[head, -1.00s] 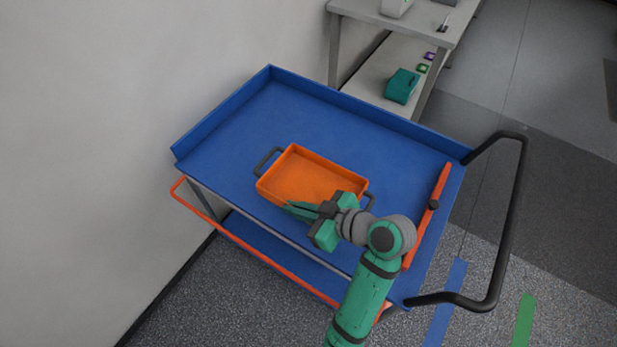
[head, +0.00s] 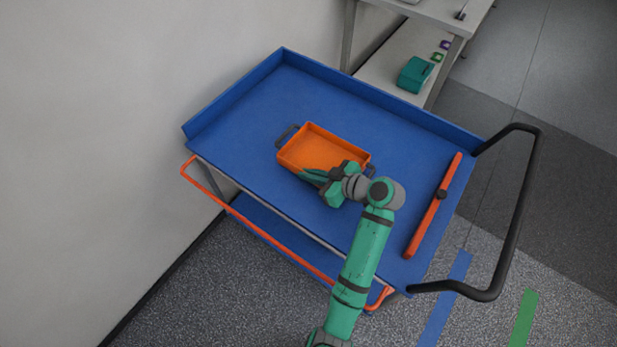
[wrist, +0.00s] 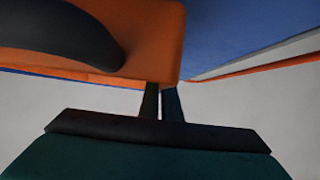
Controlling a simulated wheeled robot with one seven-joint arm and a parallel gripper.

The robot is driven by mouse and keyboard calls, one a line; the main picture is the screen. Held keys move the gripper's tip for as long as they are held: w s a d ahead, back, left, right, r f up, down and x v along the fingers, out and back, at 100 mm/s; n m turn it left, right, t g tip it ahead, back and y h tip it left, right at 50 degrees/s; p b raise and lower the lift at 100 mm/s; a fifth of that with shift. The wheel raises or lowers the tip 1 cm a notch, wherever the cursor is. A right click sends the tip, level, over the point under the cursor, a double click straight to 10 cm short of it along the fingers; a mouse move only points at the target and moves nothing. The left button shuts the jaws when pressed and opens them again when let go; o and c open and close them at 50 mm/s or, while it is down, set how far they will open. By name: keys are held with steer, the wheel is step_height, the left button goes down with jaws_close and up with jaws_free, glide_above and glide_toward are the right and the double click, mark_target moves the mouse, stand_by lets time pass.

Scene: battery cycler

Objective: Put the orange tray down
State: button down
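The orange tray (head: 318,150) is a shallow rectangular box with dark handles on two ends. It is over the middle of the blue cart top (head: 240,120), and looks level. My gripper (head: 313,177) is at its near right side, the fingers along the near wall. In the wrist view the tray (wrist: 155,45) fills the upper left, with a dark handle across it. The two fingers (wrist: 162,100) are close together at the tray's edge, shut on its wall. The pinch itself is mostly hidden. I cannot tell whether the tray's underside touches the cart.
An orange bar (head: 432,207) with a black knob lies at the cart's right end. A black push handle (head: 517,215) sticks out beyond it. Raised walls edge the far and left sides. Blue surface is clear around the tray. A grey bench (head: 450,22) stands behind.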

steer(key=shift+f, duration=0.95)
steer(key=shift+f, duration=0.15)
steer(key=c, duration=2)
jaws_free()
steer(key=v, duration=1.2)
steer(key=shift+d, duration=0.1)
